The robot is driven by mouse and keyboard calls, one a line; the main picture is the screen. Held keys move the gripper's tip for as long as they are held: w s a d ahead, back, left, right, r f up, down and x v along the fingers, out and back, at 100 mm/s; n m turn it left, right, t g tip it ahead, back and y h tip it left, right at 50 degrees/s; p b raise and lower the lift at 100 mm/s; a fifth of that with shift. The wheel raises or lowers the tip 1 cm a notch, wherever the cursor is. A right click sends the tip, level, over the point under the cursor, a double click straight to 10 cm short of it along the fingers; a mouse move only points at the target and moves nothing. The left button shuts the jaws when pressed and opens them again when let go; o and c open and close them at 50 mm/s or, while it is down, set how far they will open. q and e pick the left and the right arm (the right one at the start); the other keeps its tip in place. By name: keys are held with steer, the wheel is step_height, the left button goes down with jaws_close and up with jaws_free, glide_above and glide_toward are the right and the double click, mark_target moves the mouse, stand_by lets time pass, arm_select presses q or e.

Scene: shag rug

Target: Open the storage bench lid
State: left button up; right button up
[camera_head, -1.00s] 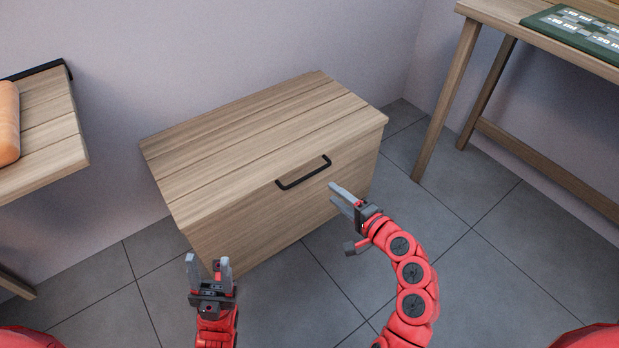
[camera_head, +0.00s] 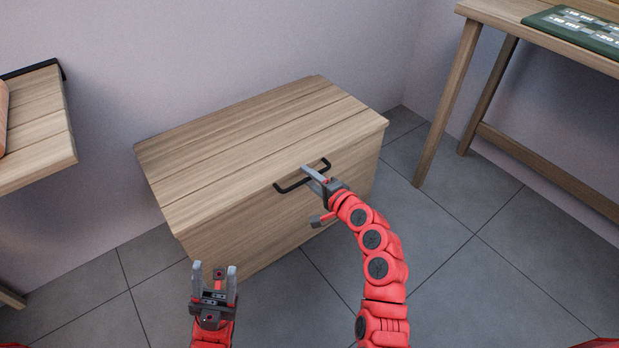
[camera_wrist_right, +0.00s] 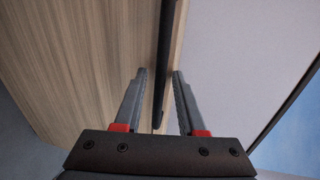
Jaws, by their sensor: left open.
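The wooden storage bench (camera_head: 250,150) stands against the wall with its lid shut. A black bar handle (camera_head: 290,188) is on the upper front, and it also shows in the right wrist view (camera_wrist_right: 166,60). My right gripper (camera_head: 308,172) is at the handle's middle. In the right wrist view its two fingers (camera_wrist_right: 160,75) are apart, with the black bar running between them; no finger visibly presses on it. My left gripper (camera_head: 214,270) is open and empty, low in front of the bench's left part.
A wooden table (camera_head: 40,130) juts in at the left with an orange object on it. Another wooden table (camera_head: 490,14) with a green board (camera_head: 575,30) stands at the right. Grey tiled floor (camera_head: 480,260) is free at the front right.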

jaws_close()
stand_by(1.2)
